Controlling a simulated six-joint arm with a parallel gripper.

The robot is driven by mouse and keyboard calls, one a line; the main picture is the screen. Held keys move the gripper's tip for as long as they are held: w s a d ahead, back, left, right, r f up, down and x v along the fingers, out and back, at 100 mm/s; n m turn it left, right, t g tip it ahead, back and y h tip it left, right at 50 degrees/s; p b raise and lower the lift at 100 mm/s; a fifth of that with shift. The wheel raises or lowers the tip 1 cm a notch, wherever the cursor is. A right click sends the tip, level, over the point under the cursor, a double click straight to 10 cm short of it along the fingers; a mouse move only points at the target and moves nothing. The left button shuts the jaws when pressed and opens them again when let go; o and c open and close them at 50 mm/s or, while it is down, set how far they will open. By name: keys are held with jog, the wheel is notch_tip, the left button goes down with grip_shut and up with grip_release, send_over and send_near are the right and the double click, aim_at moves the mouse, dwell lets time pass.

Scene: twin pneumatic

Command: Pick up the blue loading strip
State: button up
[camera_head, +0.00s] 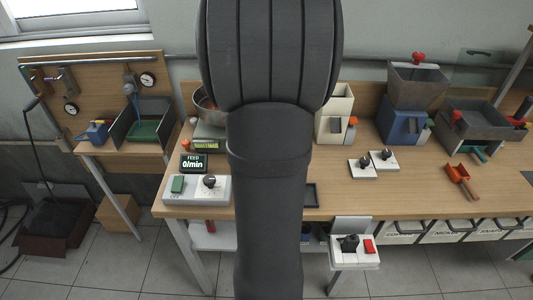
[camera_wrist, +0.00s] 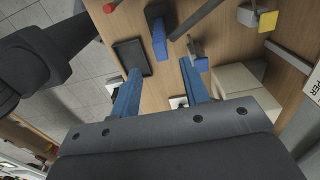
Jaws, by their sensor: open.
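In the wrist view, my gripper (camera_wrist: 160,68) is open. Its two blue fingers stand well apart, with nothing seen between them. A narrow blue piece (camera_wrist: 158,42), which looks like the blue loading strip, is on the wooden bench just beyond the fingertips, roughly in line with the gap. It has a dark grey part at its upper end. I cannot tell how high the fingertips are above it. In the head view I cannot make out the strip or my gripper; my arm covers the middle of the bench.
A black tray (camera_wrist: 132,57) lies left of the strip. A grey piece with a blue base (camera_wrist: 196,58) and a dark rod (camera_wrist: 195,17) are to its right. Beige boxes (camera_wrist: 245,82) stand near the right finger. In the head view, a white knob panel (camera_head: 197,190) sits at the bench's front left.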

jog(key=shift+f, duration=3)
grip_shut()
